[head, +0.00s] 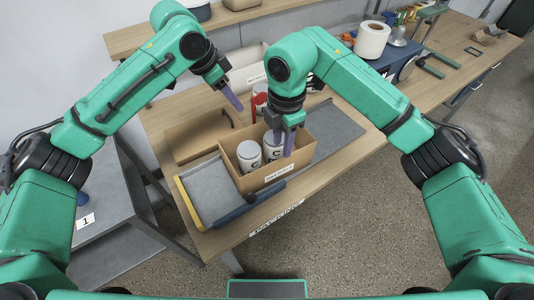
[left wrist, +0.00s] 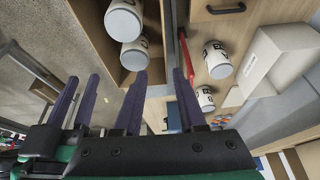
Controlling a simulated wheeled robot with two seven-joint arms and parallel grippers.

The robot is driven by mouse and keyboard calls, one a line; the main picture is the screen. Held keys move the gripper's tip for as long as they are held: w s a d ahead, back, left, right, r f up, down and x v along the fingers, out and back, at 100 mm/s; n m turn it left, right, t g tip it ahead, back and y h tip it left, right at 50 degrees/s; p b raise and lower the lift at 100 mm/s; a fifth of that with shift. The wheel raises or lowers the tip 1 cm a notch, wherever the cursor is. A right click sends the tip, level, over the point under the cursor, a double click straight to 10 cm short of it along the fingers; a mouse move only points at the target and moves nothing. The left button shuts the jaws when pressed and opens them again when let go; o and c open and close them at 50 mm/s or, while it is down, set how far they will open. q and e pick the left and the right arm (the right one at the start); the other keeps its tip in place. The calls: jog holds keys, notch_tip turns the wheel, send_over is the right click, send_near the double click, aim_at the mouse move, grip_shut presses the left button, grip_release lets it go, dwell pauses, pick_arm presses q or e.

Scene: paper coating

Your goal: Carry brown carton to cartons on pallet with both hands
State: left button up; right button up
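The brown carton (head: 240,176) stands open on the packing table, with white cans (head: 249,154) inside. It also shows in the left wrist view (left wrist: 89,13), at the top left. My right gripper (head: 283,148) points down into the carton's right part, beside a can; whether it holds that can is unclear. My left gripper (head: 233,98) is above the table behind the carton, apart from it. In the left wrist view, its purple fingers (left wrist: 108,105) are spread with nothing between them. No pallet or stacked cartons can be made out.
More cans (head: 260,96) stand behind the carton, near a white box (head: 247,77). A grey tray (head: 211,190) with yellow and blue edges lies left of the carton. A grey side table (head: 100,235) marked 1 stands left. Open floor (head: 360,240) lies at right.

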pick_arm(q)
send_near(255, 125)
jog(key=w+f, duration=0.1)
pick_arm(e)
send_near(278, 179)
pick_arm(q)
jog(key=x, duration=0.8)
jog(key=shift+s+d+f, duration=0.25)
jog(key=shift+f, duration=0.05)
pick_arm(e)
jog(key=f, duration=0.5)
jog(key=shift+w+d+f, duration=0.1)
jog(key=shift+w, duration=0.2)
pick_arm(q)
jog(key=shift+w+d+f, duration=0.1)
jog(key=shift+w+f, duration=0.05)
jog(key=shift+f, duration=0.15)
pick_arm(e)
jog(key=shift+w+f, duration=0.1)
jog(key=shift+f, duration=0.2)
pick_arm(q)
jog(key=shift+r, duration=0.15)
pick_arm(e)
jog(key=shift+r, duration=0.1)
pick_arm(q)
grip_shut()
pick_arm(e)
grip_shut()
